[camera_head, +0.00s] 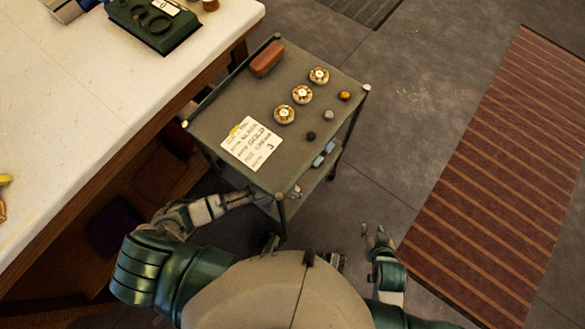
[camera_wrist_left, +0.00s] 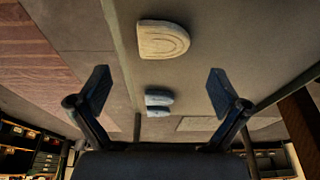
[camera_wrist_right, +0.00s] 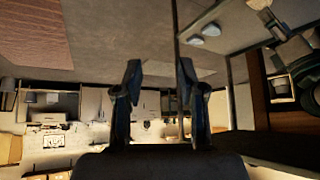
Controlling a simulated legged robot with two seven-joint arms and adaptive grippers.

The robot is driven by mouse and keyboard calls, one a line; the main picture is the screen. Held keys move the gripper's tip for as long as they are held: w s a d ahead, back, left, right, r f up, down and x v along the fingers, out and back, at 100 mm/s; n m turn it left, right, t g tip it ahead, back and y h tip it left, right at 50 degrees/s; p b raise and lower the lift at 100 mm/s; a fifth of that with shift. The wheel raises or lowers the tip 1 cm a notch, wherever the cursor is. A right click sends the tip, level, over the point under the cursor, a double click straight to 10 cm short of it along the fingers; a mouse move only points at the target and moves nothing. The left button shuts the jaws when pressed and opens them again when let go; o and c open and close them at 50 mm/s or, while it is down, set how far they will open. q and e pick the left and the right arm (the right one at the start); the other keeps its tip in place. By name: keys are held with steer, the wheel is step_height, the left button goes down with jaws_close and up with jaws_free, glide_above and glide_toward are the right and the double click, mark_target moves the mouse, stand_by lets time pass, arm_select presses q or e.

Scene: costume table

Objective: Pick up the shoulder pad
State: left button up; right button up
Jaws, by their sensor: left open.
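A beige, D-shaped shoulder pad (camera_wrist_left: 163,41) lies flat on a grey-green shelf in the left wrist view, beyond my open fingers and centred between them. Two smaller blue-grey pads (camera_wrist_left: 158,98) lie nearer the fingertips. In the head view blue-grey pads (camera_head: 321,157) show on the cart's lower shelf; the beige pad is hidden there. My left gripper (camera_wrist_left: 158,90) is open and empty; in the head view it reaches to the cart's near corner (camera_head: 270,197). My right gripper (camera_head: 373,236) is held over the floor right of the cart, its fingers apart and empty (camera_wrist_right: 158,82).
The cart's top shelf (camera_head: 225,112) holds a brown block (camera_head: 267,58), three gold-and-white rosettes (camera_head: 302,94), several small balls and a written card (camera_head: 251,143). Its corner posts stand close to my left arm. A white counter (camera_head: 80,110) is at left. Floor and a striped rug (camera_head: 500,190) lie right.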

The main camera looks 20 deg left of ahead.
arm_select(q)
steer(key=shift+w+d+f, duration=0.1)
steer(key=shift+d+f, duration=0.05)
steer(key=shift+f, duration=0.4)
steer(key=f, duration=0.1)
steer(key=f+b, duration=0.1)
steer(key=a+f+b, duration=0.1)
steer(key=shift+w, duration=0.3)
steer(key=shift+b+x, duration=0.5)
steer(key=shift+x, duration=0.5)
steer(key=shift+d+r, duration=0.1)
steer(key=shift+d, duration=0.25)
arm_select(e)
steer(key=w+a+r+t+y, duration=0.1)
steer(key=w+a+r+t, duration=0.2)
steer(key=w+r+t, duration=0.3)
steer(key=shift+w+t+y, duration=0.3)
steer(key=shift+w, duration=0.45)
arm_select(q)
steer(key=shift+a, duration=0.25)
steer(key=c, duration=1)
arm_select(e)
steer(key=shift+a+r, duration=0.1)
steer(key=shift+a, duration=0.25)
